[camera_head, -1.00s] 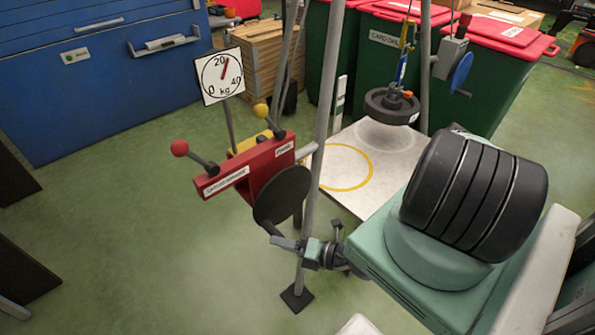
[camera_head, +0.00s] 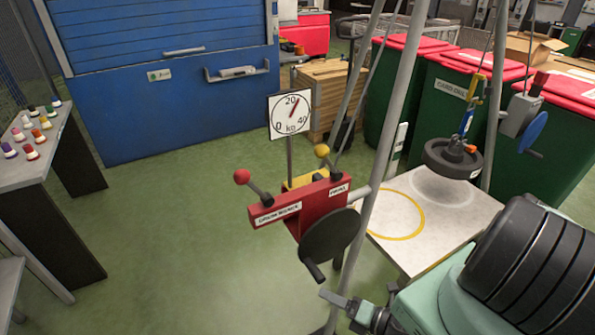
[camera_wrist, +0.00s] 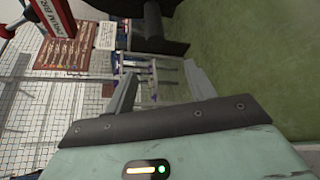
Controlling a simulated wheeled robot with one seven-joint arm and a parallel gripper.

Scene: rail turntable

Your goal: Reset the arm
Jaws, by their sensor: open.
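My arm, teal with black bands, fills the lower right of the head view. My gripper (camera_wrist: 160,88) shows in the wrist view with its two grey fingers apart and nothing between them. In the head view, part of the gripper (camera_head: 340,299) shows at the bottom edge, just below and right of the black crank handle (camera_head: 314,271) of the red winch (camera_head: 300,206). A small gap seems to lie between them. The rest of the hand is partly cut off.
A black weight (camera_head: 453,158) hangs over a white platform (camera_head: 470,211) between grey poles. A dial (camera_head: 289,114) stands behind the winch. Green bins (camera_head: 450,110) and a blue cabinet (camera_head: 170,80) stand behind. A table (camera_head: 38,165) stands left. Green floor between is clear.

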